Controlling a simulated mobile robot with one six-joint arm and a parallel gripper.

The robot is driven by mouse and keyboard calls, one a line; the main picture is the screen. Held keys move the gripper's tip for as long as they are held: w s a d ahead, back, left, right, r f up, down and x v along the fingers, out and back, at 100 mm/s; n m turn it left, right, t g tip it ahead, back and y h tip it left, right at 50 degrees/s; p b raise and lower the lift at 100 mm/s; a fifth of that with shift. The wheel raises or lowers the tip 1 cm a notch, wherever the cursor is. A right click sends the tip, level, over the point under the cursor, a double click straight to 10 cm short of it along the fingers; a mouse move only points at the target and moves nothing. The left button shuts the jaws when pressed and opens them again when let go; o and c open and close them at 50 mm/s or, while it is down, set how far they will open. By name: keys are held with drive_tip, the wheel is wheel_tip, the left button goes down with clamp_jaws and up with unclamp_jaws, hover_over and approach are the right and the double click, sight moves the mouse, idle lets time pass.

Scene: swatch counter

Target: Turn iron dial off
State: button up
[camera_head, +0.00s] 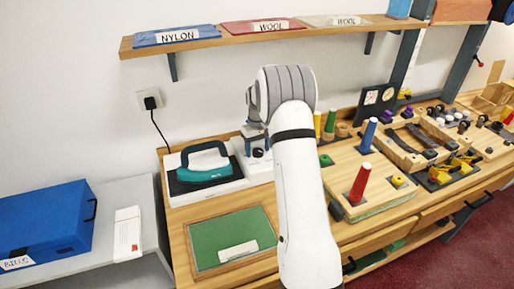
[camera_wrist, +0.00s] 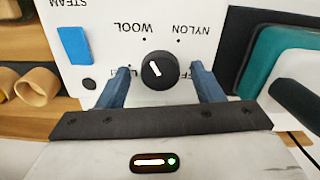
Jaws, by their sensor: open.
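The iron dial (camera_wrist: 159,71) is a round black knob with a white pointer mark on a white panel (camera_wrist: 105,60). In the wrist view the mark tilts to the upper left, roughly toward the upside-down WOOL label. A NYLON label is at the upper right; two lower labels are partly hidden by my fingers. My gripper (camera_wrist: 158,72) is open, one blue finger on each side of the dial, with small gaps visible. In the head view my gripper (camera_head: 256,137) is over the panel beside the teal iron (camera_head: 205,168), and the dial (camera_head: 258,153) shows just below it.
The iron stands on a dark pad left of the panel; its teal body also shows in the wrist view (camera_wrist: 290,60). A blue switch (camera_wrist: 75,46) is on the panel. A green board (camera_head: 215,235) lies in front. Colored cones, including a red one (camera_head: 360,184), stand to the right.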

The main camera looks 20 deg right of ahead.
drive_tip(key=shift+c, duration=0.2)
drive_tip(key=c, duration=0.9)
drive_tip(key=shift+c, duration=0.2)
